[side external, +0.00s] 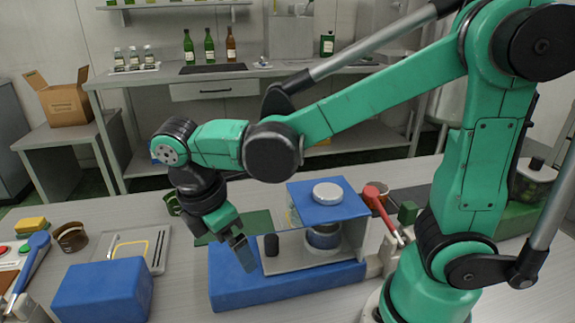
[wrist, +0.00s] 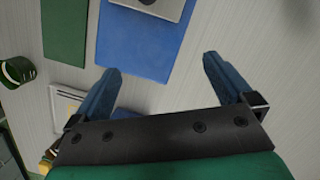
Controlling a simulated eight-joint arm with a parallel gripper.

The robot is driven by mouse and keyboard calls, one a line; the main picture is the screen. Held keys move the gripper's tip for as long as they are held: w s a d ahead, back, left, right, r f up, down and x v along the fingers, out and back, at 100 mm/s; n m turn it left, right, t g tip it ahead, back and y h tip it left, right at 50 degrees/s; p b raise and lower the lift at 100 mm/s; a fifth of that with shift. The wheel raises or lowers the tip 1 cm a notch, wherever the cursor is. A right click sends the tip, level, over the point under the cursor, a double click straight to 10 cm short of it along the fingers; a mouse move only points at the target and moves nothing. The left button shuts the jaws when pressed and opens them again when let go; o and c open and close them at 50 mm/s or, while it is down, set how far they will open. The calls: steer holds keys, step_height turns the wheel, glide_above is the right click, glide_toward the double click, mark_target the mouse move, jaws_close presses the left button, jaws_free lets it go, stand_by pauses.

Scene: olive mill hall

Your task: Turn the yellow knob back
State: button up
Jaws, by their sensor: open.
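I cannot make out a yellow knob for certain in either view. A small yellow block-like thing (side external: 31,225) sits at the far left of the table in the side view, behind a panel with red and green buttons (side external: 22,248). A yellow outline shape (side external: 140,249) lies in a grey tray (side external: 160,262).
The machine has a blue top with a white disc (side external: 327,192) and a black upright piece (side external: 271,245). A red-handled lever (side external: 378,200) stands to its right. A blue block (side external: 103,290) is at front left, a brown ring (side external: 71,237) behind it. A green mat (wrist: 64,30) lies beyond my fingers.

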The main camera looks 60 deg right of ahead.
steer(key=shift+d+f, duration=0.15)
steer(key=shift+f, duration=0.45)
